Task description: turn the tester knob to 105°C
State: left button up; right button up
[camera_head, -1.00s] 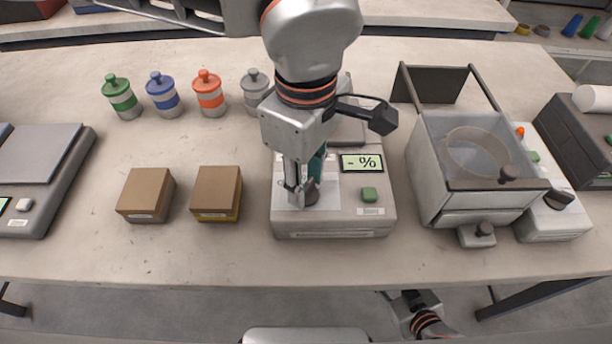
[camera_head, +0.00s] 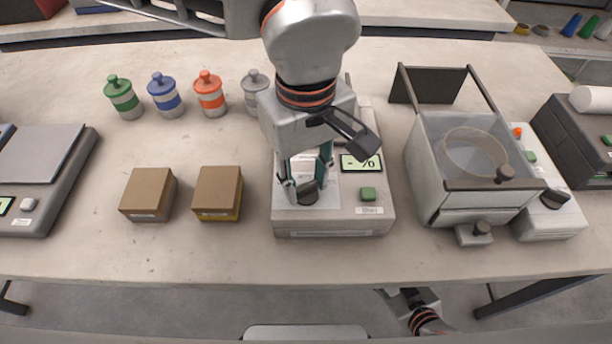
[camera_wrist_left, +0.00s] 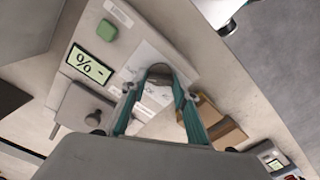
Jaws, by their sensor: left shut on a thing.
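The tester (camera_head: 330,222) is a light grey box in the middle of the table, with a display (camera_head: 360,162) reading "- %" and a green button (camera_head: 368,193). Its dark knob (camera_head: 307,196) stands on a white dial label at the front left. My left gripper (camera_head: 305,190) reaches down from above and is shut on the knob; the left wrist view shows the knob (camera_wrist_left: 158,73) between the fingertips. The fingers and the angle of view hide the pointer and scale, so the setting is unreadable. My right gripper (camera_head: 402,299) is low, beyond the table's front edge.
Two brown boxes (camera_head: 148,193) (camera_head: 218,192) stand left of the tester. Several colored-lid jars (camera_head: 124,98) stand behind them. A glass-topped oven-like unit (camera_head: 468,160) is close on the right. A scale (camera_head: 45,165) lies at far left. The front table strip is clear.

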aim_at(306, 186)
pick_arm(q)
jog(key=o, duration=1.1)
notch_tip(306, 186, up, 12)
jog(key=shift+r, duration=0.1)
dwell(0.4)
